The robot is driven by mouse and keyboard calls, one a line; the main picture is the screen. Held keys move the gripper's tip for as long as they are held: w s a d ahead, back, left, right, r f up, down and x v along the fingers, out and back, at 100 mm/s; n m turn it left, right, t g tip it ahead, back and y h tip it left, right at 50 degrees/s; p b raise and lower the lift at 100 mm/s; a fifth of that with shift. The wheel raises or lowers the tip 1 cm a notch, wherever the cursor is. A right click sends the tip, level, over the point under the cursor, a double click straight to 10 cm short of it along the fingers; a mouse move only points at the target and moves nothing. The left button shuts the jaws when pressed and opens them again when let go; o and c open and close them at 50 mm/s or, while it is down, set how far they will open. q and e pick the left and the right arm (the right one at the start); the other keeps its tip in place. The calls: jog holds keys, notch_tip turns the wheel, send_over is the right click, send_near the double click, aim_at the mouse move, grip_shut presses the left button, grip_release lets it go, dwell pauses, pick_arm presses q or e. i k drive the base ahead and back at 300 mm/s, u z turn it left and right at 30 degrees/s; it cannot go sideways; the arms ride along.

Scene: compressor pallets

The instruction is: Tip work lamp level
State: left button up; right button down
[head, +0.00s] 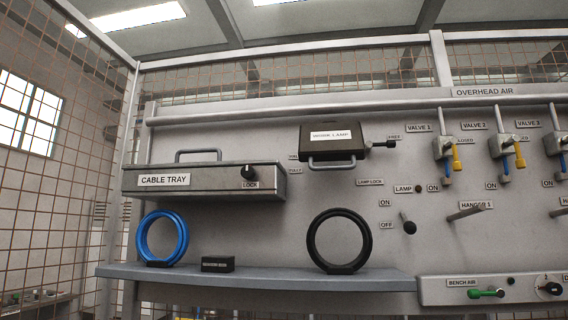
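The work lamp (333,143) is a dark brown box with a white label, mounted high on the grey panel. A light handle (332,163) runs along its lower front edge. The lamp looks slightly tilted in this view; its exact angle is hard to tell. Neither of my grippers is in view.
A grey cable tray (210,182) with a lock knob juts out at left. Below, a shelf (270,278) bears a blue ring (162,238), a small black box (218,264) and a black ring (340,241). Valves (447,150) and a hanger peg (467,213) are at right.

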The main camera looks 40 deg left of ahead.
aim_at(342, 140)
jog(key=u, duration=1.1)
